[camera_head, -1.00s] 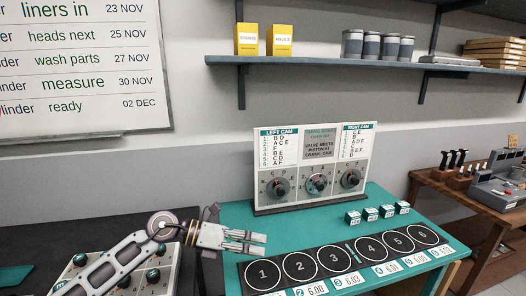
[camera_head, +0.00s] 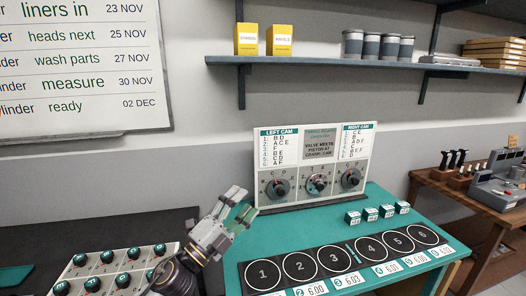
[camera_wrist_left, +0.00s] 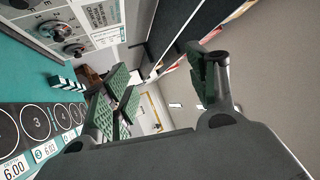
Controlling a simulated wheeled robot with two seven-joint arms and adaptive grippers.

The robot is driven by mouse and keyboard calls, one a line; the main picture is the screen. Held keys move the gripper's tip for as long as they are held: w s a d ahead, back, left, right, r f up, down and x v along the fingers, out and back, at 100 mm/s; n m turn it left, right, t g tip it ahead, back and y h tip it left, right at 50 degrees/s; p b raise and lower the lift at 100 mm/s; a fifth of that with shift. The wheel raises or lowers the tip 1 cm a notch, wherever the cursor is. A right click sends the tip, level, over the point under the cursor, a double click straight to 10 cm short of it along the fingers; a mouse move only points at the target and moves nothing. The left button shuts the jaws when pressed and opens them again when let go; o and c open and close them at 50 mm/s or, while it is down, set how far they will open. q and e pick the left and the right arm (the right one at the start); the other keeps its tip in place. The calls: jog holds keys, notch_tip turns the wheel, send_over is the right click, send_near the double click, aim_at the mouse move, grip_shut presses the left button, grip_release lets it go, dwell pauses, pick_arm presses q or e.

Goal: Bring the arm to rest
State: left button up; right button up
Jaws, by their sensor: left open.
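My left gripper (camera_head: 238,204) is open and empty. It is raised above the left end of the teal table (camera_head: 229,272), in front of and left of the dial board (camera_head: 312,165). Its fingers point up and to the right in the head view. In the left wrist view its two green-padded fingers (camera_wrist_left: 160,95) are spread apart with nothing between them. My right gripper is in neither view.
The table holds a black strip of numbered circles (camera_head: 345,257) and several small teal-and-white blocks (camera_head: 370,214). A tray of dark round knobs (camera_head: 105,270) lies at lower left. A wooden bench (camera_head: 470,190) stands at right. A shelf (camera_head: 380,65) hangs above.

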pick_arm(q)
jog(key=s+a+f+n+g+y, duration=0.2)
jog(key=a+f+n+y, duration=0.6)
jog(key=f+n, duration=0.2)
jog(key=s+a+f+n+g+y, duration=0.1)
jog(key=a+f+n+y, duration=0.7)
jog(key=f, duration=0.3)
jog(key=s+f+n+g+h, duration=0.1)
jog(key=s+f+n+g, duration=0.2)
jog(key=s+f+g, duration=0.55)
jog(key=s+f+n+g, duration=0.2)
jog(key=s+f, duration=0.4)
jog(key=s, duration=0.7)
notch_tip(320, 180, down, 33)
jog(key=s+a+g, duration=0.1)
jog(key=s+a, duration=0.1)
jog(key=s+a+f, duration=0.2)
jog(key=s+f, duration=0.8)
jog(key=s, duration=0.1)
jog(key=s+a+f+g, duration=0.1)
jog(key=s+a+f, duration=0.1)
jog(key=s+f, duration=0.8)
jog(key=shift+s+a, duration=0.35)
jog(key=shift+s, duration=0.05)
